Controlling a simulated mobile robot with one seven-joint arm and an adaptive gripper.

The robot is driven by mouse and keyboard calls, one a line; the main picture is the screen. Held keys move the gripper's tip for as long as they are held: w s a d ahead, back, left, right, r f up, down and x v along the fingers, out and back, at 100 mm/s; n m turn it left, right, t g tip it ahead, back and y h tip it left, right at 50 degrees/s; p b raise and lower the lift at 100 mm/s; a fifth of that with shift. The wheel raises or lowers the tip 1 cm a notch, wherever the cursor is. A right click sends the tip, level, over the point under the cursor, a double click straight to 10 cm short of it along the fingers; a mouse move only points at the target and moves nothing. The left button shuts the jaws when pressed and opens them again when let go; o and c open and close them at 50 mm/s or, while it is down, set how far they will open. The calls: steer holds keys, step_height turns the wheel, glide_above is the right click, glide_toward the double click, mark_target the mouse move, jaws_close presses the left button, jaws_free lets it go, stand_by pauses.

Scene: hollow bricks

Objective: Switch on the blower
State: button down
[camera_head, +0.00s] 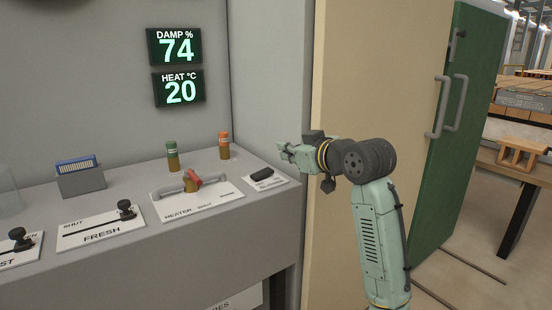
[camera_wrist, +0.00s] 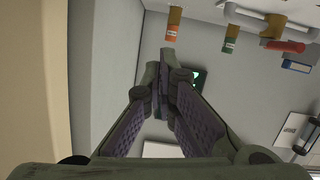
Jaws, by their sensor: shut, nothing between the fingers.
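A small black switch (camera_head: 264,173) sits on a white label plate at the right end of the grey console in the head view. I cannot make out the black switch in the wrist view.
A heater valve with a red handle (camera_head: 193,181), a green-capped post (camera_head: 172,156) and an orange-capped post (camera_head: 224,146) stand near the switch. A fresh-air slider (camera_head: 126,210) is farther left. Wall displays read damp 74 (camera_head: 175,48) and heat 20 (camera_head: 179,89). A green door (camera_head: 458,130) stands open at right.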

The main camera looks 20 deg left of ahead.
steer(key=p, duration=0.2)
glide_above(262, 174)
steer(key=d, duration=0.2)
steer(key=shift+w+a+f, duration=0.1)
steer(key=shift+f, duration=0.45)
steer(key=shift+w+a+f, duration=0.1)
steer(key=shift+f, duration=0.4)
steer(key=f, duration=0.3)
steer(key=shift+w+d+f, duration=0.25)
steer(key=shift+f+p, duration=0.3)
steer(key=shift+f, duration=0.05)
